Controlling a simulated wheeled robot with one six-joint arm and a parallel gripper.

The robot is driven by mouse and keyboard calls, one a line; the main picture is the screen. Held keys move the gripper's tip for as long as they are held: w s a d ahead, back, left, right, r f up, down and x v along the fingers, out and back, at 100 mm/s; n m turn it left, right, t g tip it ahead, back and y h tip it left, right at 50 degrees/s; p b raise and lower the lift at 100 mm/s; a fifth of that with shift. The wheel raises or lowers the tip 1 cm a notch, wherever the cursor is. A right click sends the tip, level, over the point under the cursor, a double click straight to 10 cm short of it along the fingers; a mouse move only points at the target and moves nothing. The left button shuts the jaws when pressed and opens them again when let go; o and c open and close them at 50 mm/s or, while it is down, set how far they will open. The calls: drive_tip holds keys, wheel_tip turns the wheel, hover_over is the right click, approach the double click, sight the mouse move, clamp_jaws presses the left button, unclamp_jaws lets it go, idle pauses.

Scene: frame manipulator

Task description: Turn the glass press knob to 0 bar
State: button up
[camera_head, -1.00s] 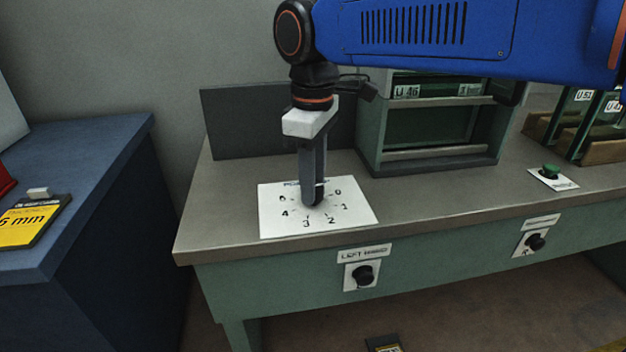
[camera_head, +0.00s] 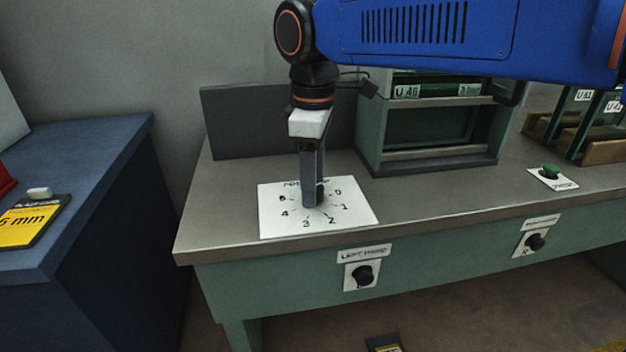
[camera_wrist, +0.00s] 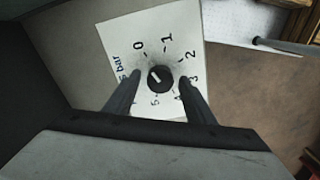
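The press knob (camera_wrist: 159,78) is a small black round knob with a white mark, seen in the wrist view at the middle of a white dial sheet (camera_wrist: 154,36) numbered around it. The mark lies toward the upper left, on the side of the 0; its exact reading is too small to tell. My gripper (camera_wrist: 159,79) has one finger on each side of the knob, with a visible gap to it on both sides. In the head view, my gripper (camera_head: 313,203) points straight down over the dial sheet (camera_head: 358,213) and mostly hides the knob.
The sheet lies on a grey bench top (camera_head: 430,195). A green cabinet (camera_head: 430,130) stands behind on the right. A green button (camera_head: 550,171) is farther right. Two black knobs sit on the bench front, one labelled left (camera_head: 363,275). A blue cabinet (camera_head: 80,190) stands left.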

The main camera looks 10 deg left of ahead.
idle(0.3)
wheel_tip(320, 180, up, 17)
drive_tip(key=shift+r, duration=0.2)
idle(0.4)
drive_tip(key=d+f+m+t+y, duration=0.1)
drive_tip(key=d+f+m, duration=0.35)
drive_tip(key=d, duration=0.55)
drive_tip(key=d+f+m+t, duration=0.1)
drive_tip(key=d+f+m, duration=0.4)
drive_tip(key=d, duration=0.6)
drive_tip(key=s+d+f+m+t, duration=0.1)
drive_tip(key=s+d+f+m, duration=0.1)
drive_tip(key=d+f, duration=0.3)
drive_tip(key=s+d+f+m+t, duration=0.1)
drive_tip(key=s+d+f+m, duration=0.2)
drive_tip(key=f, duration=0.7)
drive_tip(key=s+d+f+m+h, duration=0.1)
drive_tip(key=s+d+f+m, duration=0.2)
drive_tip(key=s+d+f, duration=0.2)
drive_tip(key=d+f, duration=0.2)
drive_tip(key=d, duration=0.1)
drive_tip(key=shift+s+d+f+t, duration=0.2)
drive_tip(key=shift+s+d+t, duration=0.15)
drive_tip(key=shift+s+t, duration=0.05)
